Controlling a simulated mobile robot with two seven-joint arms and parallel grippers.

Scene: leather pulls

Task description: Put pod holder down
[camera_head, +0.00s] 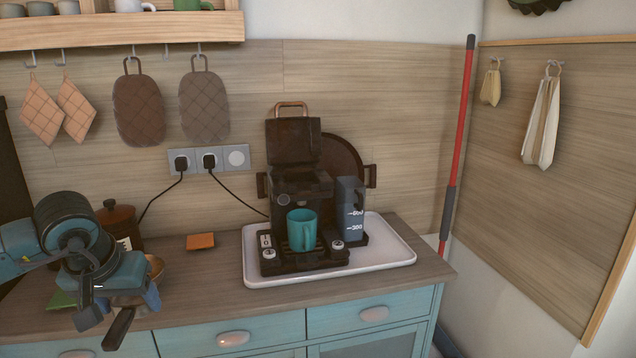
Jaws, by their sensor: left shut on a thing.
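My left gripper (121,303) is at the lower left, above the counter's front edge. It is shut on the pod holder (118,329), whose dark handle sticks out below and toward me. The rest of the pod holder is mostly hidden by the gripper, so I cannot tell if it touches the counter. The black coffee machine (288,190) stands on a white tray (385,262) to the right, with its lid raised. A teal mug (302,230) stands on the machine's drip stand. My right gripper is not in view.
A brown jar (118,220) and a copper-coloured bowl (156,267) are behind and beside my left gripper. A green item (62,299) lies at its left. An orange square (200,241) lies at the back. The wooden counter (205,285) is clear between my gripper and the tray.

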